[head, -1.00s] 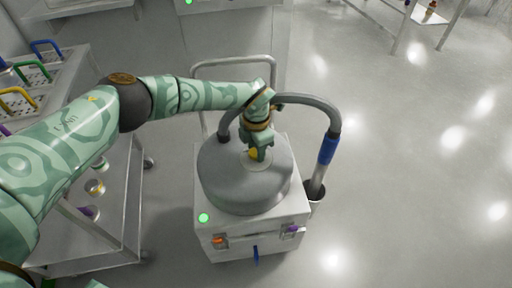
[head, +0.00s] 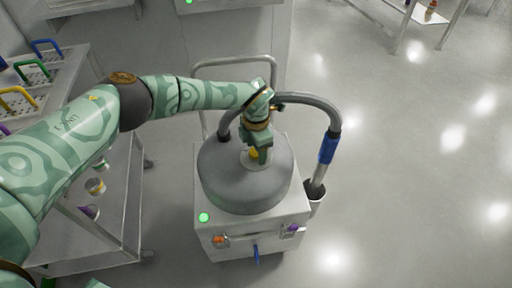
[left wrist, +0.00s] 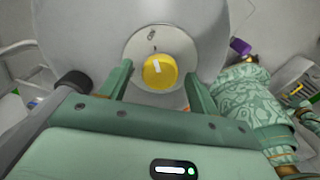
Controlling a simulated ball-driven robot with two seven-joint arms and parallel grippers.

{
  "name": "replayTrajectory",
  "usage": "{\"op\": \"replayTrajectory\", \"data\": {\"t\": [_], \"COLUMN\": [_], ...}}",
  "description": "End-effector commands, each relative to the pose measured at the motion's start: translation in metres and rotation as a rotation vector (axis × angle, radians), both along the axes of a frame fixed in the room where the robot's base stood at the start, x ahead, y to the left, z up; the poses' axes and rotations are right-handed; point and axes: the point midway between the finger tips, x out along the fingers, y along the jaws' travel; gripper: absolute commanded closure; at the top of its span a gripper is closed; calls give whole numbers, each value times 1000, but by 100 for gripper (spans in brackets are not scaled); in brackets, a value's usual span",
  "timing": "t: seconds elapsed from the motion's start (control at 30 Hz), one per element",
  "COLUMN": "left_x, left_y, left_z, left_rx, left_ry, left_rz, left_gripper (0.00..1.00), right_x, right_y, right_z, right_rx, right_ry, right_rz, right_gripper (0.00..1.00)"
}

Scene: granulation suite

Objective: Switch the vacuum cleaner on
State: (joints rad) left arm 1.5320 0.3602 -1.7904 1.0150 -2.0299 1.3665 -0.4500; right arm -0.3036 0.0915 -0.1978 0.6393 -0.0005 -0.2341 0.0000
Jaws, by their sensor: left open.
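The vacuum cleaner (head: 243,187) has a grey drum on a white wheeled box. A yellow round knob (left wrist: 159,71) with a white mark sits on a pale disc (left wrist: 135,48) on the drum's top; small dark marks show on the disc. In the head view the knob (head: 253,154) is mostly hidden by my left gripper (head: 259,158). That gripper is open, pointing down over the drum. In the left wrist view its fingers stand on either side of the knob, with gaps visible. A green light (head: 204,217) glows on the box's corner. My right gripper is out of view.
A grey hose (head: 322,106) with a blue grip (head: 328,149) arches along the vacuum's right side. A metal push handle (head: 233,62) stands behind it. A trolley (head: 112,217) with colored-handled baskets is at the left.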

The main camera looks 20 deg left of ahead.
Motion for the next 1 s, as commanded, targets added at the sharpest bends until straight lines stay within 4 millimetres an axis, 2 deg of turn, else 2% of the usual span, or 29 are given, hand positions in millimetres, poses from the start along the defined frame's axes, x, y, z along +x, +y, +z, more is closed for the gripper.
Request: {"op": "replayTrajectory", "data": {"t": [0.17, 0.37, 0.5, 0.63, 0.8, 1.0], "left_x": [1, 1, 1, 1, 0, 0], "left_y": [0, 0, 0, 0, 0, 0], "left_z": [18, 71, 109, 137, 158, 163], "left_rx": [-1, 0, 0, 0, 0, 0], "left_ry": [-5, -10, -8, -6, -1, 0], "left_rz": [0, 0, 1, 0, 1, 0], "left_gripper": [39, 39, 39, 39, 39, 39], "right_x": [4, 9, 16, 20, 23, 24], "right_y": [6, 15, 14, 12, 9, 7], "right_z": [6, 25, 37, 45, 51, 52], "right_rx": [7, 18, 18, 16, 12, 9], "right_ry": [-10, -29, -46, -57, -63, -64], "right_rz": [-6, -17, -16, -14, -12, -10], "right_gripper": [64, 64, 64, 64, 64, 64]}}
